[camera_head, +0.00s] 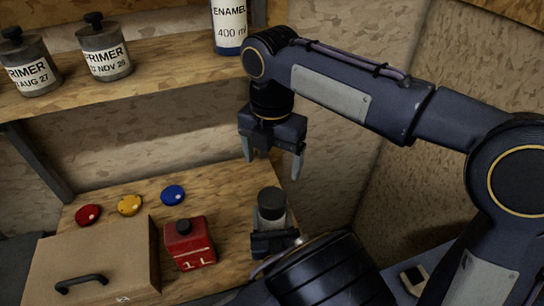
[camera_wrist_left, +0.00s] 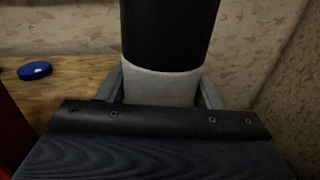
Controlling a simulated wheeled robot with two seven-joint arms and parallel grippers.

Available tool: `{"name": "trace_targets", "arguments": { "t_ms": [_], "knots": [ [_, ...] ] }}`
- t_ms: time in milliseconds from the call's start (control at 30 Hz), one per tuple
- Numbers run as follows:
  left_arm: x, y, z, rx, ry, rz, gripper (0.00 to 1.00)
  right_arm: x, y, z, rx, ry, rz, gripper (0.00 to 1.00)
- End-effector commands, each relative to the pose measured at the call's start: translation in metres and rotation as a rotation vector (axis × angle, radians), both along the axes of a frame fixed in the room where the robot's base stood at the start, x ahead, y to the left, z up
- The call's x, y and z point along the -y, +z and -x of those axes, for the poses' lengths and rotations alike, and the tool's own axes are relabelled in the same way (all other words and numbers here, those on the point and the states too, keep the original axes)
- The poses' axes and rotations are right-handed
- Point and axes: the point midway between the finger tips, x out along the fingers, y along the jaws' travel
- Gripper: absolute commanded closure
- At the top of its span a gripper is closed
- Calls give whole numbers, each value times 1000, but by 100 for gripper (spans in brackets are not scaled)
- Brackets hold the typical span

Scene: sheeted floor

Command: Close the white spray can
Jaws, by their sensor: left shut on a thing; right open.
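The white spray can (camera_head: 271,224) stands upright above the right part of the lower bench, with a black cap (camera_head: 271,203) on its top. In the left wrist view the can's pale body (camera_wrist_left: 160,88) sits between my left fingers, and the black cap (camera_wrist_left: 168,30) rises above it, cut off by the frame. My left gripper (camera_head: 273,240) is shut on the can's body. My right gripper (camera_head: 272,164) is open and empty, pointing down just above the cap, apart from it. The can's lower part is hidden by my left gripper.
A red tin (camera_head: 190,244) and a cardboard box with handle (camera_head: 100,262) stand on the bench (camera_head: 225,195). Red (camera_head: 87,215), yellow (camera_head: 129,205) and blue (camera_head: 173,195) discs lie behind. A shelf (camera_head: 165,72) above holds primer jars (camera_head: 105,50) and an enamel can (camera_head: 229,28).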

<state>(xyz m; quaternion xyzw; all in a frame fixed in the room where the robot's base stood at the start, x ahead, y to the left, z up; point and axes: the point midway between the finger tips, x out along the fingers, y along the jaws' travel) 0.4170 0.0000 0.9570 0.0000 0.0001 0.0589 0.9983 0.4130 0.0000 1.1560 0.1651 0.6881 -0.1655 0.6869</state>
Motion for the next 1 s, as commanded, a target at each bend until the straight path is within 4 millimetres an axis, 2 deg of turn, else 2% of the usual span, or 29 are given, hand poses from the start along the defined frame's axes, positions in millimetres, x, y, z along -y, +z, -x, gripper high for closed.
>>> {"name": "trace_targets", "arguments": {
  "t_ms": [200,233,400,767,1000],
  "knots": [
    [0,0,0,1,0,0,82,0,0,0,0,0,0,18],
    [0,0,0,1,0,0,39,0,0,0,0,0,0,18],
    [0,0,0,1,0,0,17,0,0,0,0,0,0,18],
    [1,-1,6,0,-2,1,16,0,-3,0,0,0,0,18],
    [6,-2,45,0,-5,2,16,0,-13,0,0,0,0,18]
  ]
}}
